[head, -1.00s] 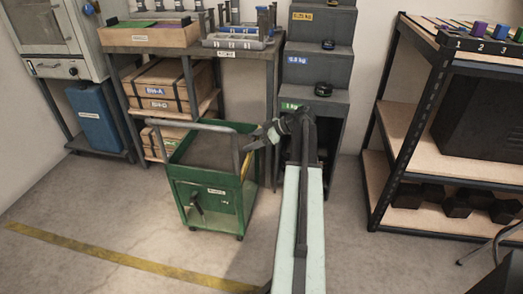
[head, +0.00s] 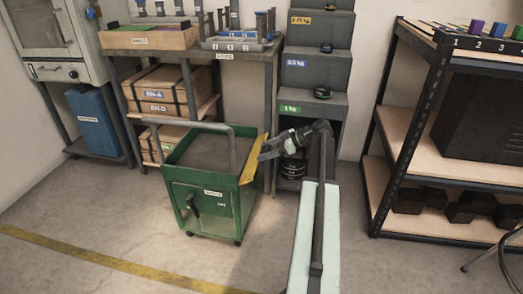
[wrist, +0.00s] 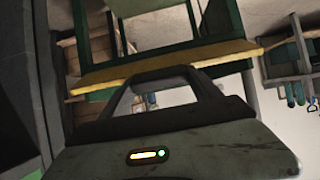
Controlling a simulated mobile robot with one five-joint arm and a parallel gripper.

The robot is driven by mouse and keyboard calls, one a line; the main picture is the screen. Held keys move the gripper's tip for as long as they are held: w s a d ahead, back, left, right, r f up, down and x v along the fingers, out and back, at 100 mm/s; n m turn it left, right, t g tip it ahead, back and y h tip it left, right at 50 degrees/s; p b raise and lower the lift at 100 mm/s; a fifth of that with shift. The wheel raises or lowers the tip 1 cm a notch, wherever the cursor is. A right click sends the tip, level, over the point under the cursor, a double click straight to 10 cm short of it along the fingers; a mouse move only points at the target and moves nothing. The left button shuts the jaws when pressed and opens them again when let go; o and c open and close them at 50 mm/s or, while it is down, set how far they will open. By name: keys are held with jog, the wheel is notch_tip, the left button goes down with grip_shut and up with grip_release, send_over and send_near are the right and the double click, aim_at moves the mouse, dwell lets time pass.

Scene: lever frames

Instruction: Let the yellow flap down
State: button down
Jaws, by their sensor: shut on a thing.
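The yellow flap (head: 252,161) is on the right side of the green cart (head: 216,202). It slants outward, its upper edge leaning right, away from the cart. In the wrist view the flap (wrist: 100,76) is a long yellow strip across the upper middle. My gripper (head: 264,153) is at the flap's upper outer edge and is shut on it. In the wrist view my gripper's fingertips (wrist: 163,76) meet the strip's near edge. The exact contact is hard to see in the head view.
A grey stepped stand (head: 316,107) with black weights is behind my arm. A workbench (head: 166,47) with crates stands behind the cart. A shelf rack (head: 413,165) with dumbbells is at right. Floor (head: 120,225) is clear in front.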

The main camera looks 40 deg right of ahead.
notch_tip(320, 180, down, 6)
jog(key=s+d+b, duration=0.1)
jog(key=s+b, duration=0.1)
jog(key=b, duration=0.3)
jog(key=shift+d+r, duration=0.25)
jog(key=shift+w+a, duration=0.1)
jog(key=shift+c, duration=0.6)
grip_release()
jog(key=shift+f, duration=0.1)
